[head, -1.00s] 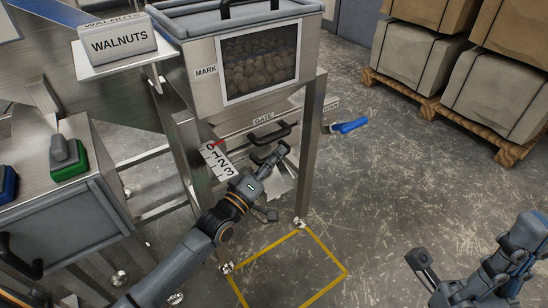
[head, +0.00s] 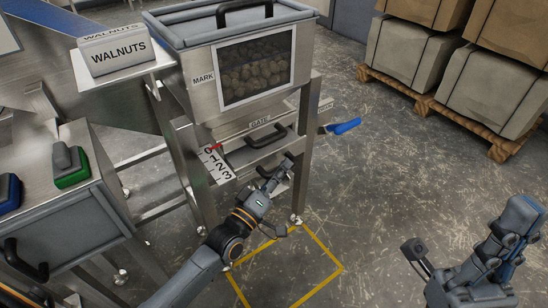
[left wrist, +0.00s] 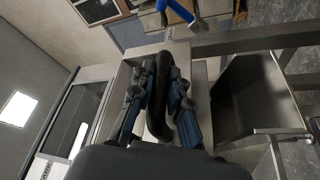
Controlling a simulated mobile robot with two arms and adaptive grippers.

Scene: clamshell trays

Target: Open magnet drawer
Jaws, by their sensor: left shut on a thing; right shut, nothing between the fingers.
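The magnet drawer (head: 247,157) is in the steel frame under the walnut hopper, below the fixed-looking gate handle (head: 267,139). Its front is partly covered by my left gripper (head: 282,172). In the left wrist view, my left gripper (left wrist: 158,105) is shut on a black loop handle (left wrist: 161,85), one finger on each side. The drawer appears pulled out a little; how far is hard to tell. My right gripper (head: 412,250) is shut and empty, over bare floor at the lower right.
The hopper (head: 203,100) holds walnuts behind a window. A number scale (head: 217,165) with a red pointer and a blue lever (head: 343,127) flank the frame. A yellow floor outline (head: 318,283) lies in front. Loaded pallets (head: 497,150) stand back right.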

